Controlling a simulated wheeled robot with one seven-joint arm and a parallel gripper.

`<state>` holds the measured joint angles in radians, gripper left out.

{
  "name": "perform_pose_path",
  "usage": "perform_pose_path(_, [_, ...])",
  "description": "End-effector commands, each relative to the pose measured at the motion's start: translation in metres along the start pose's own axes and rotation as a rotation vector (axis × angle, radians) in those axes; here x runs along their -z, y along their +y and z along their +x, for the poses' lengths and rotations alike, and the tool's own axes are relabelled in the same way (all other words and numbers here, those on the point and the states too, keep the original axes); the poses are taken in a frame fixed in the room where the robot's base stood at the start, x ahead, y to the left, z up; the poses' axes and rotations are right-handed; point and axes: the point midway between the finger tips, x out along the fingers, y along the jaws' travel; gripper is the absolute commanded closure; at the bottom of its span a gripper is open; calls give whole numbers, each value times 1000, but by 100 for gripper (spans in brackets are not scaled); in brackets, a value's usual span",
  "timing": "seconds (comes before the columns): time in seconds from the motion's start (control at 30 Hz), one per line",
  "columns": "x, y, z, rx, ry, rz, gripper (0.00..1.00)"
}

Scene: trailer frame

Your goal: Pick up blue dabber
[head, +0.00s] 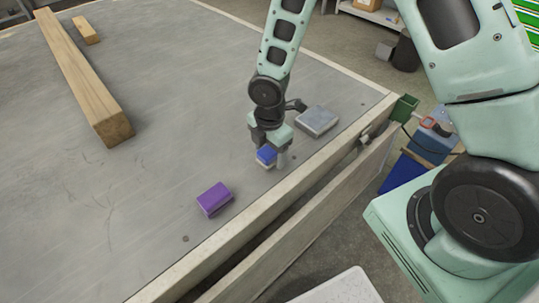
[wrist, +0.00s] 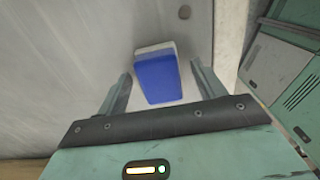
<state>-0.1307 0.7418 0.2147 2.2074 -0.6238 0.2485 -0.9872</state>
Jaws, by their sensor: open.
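The blue dabber (head: 265,156) is a small block with a blue body and a pale base, lying on the grey trailer bed (head: 150,180) near its right edge. In the wrist view the blue dabber (wrist: 158,78) lies between and slightly beyond the two fingers. My gripper (head: 270,160) is open and right over the dabber in the head view. In the wrist view my gripper (wrist: 163,85) has one finger on each side of the dabber, with a gap visible on both sides. Part of the dabber is hidden by my gripper in the head view.
A purple block (head: 214,198) lies to the lower left of the dabber. A grey block (head: 317,121) lies just right of my gripper. A long wooden beam (head: 80,75) and a short wood piece (head: 86,30) lie at the far left. A raised edge (head: 310,165) runs along the bed.

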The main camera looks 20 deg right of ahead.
Motion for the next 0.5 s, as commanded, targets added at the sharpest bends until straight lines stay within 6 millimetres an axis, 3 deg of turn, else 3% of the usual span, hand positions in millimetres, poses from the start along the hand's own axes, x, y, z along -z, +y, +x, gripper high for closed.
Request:
perform_pose_path(0.07, [0, 0, 0, 0, 0, 1, 31])
perform_pose_path(0.1, [0, 0, 0, 0, 0, 1, 36])
perform_pose_path(0.27, [0, 0, 0, 0, 0, 1, 80])
perform_pose_path(0.5, [0, 0, -1, 0, 0, 1, 80])
